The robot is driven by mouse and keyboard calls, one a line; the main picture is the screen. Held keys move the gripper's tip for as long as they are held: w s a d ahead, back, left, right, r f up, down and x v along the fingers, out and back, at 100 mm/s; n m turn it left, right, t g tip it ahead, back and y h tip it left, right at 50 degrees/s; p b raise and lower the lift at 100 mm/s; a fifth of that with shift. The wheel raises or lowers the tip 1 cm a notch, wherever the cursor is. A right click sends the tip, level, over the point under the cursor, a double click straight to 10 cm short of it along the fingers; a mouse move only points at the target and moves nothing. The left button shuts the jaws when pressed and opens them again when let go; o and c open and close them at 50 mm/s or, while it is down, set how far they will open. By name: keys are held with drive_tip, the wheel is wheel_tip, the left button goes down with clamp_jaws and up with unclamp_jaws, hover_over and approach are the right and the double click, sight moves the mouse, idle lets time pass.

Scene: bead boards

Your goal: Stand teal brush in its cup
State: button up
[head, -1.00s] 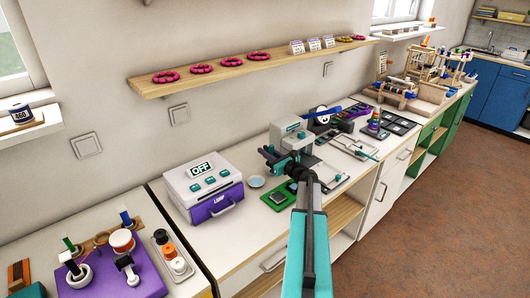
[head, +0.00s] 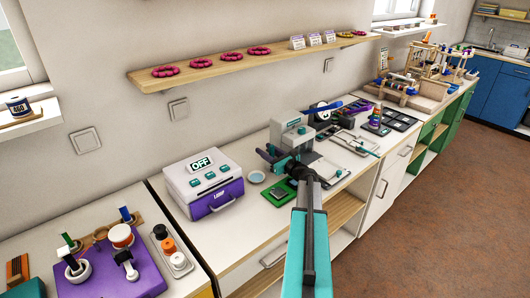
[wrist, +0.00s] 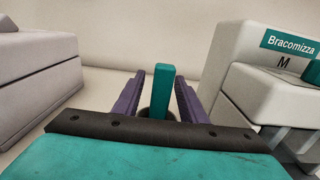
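A teal upright bar, which looks like the teal brush's handle (wrist: 159,88), stands between the two purple fingers of my gripper (wrist: 160,92) in the wrist view. Narrow gaps show on both sides of the handle, so the fingers look open around it. A dark rounded rim (wrist: 146,113), possibly the cup, shows low behind my gripper's palm. The palm hides the rest of the brush and most of that rim. In the head view my gripper (head: 268,153) is over the white counter, between the laminator and the grey-white machine. The brush and cup are too small there to make out clearly.
A white and purple laminator (head: 203,186) stands left of my gripper. A grey-white machine (head: 291,135) stands close on its right. A pale blue dish (head: 257,177) and a green board (head: 278,191) lie nearby on the counter. A wall shelf (head: 220,72) runs above.

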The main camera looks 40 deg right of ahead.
drive_tip(key=shift+s, duration=0.15)
drive_tip(key=shift+s+a, duration=0.1)
drive_tip(key=shift+s, duration=0.35)
drive_tip(key=s+b, duration=0.1)
drive_tip(key=s, duration=0.3)
drive_tip(key=s+b, duration=0.1)
drive_tip(key=s, duration=0.3)
drive_tip(key=s+a+b, duration=0.1)
drive_tip(key=s, duration=0.3)
drive_tip(key=shift+s, duration=0.35)
drive_tip(key=shift+d, duration=0.1)
idle(0.5)
